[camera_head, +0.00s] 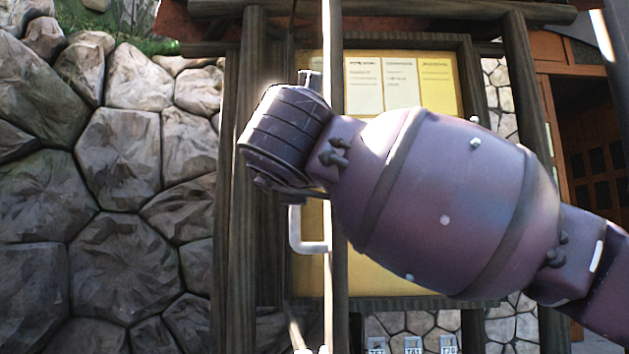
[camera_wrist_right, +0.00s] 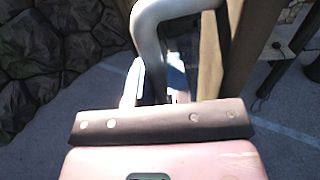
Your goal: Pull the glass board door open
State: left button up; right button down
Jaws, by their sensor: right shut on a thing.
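The glass board door (camera_head: 336,290) shows as a thin, pale upright strip, seen nearly edge-on in front of the board. Its white bent handle (camera_head: 311,246) shows below my right wrist in the head view. The handle's grey curve (camera_wrist_right: 150,28) also shows at the top of the right wrist view. My right arm comes in from the right across the board. My right gripper (camera_wrist_right: 155,88) is shut on the handle, with its fingers partly hidden behind the handle and the gripper body. My left gripper is not in view.
The notice board (camera_head: 440,98) has a yellow back with several papers, partly covered by my arm. Dark wooden posts (camera_head: 242,270) frame it. A stone wall (camera_head: 120,150) stands at the left. Paved ground (camera_wrist_right: 290,150) shows in the right wrist view.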

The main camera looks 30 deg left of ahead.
jog(key=shift+s+a, duration=0.1)
dwell(0.3)
jog(key=c, duration=1.1)
grip_release()
jog(key=v, duration=1)
jog(key=shift+s, duration=0.35)
jog(key=shift+c, duration=0.2)
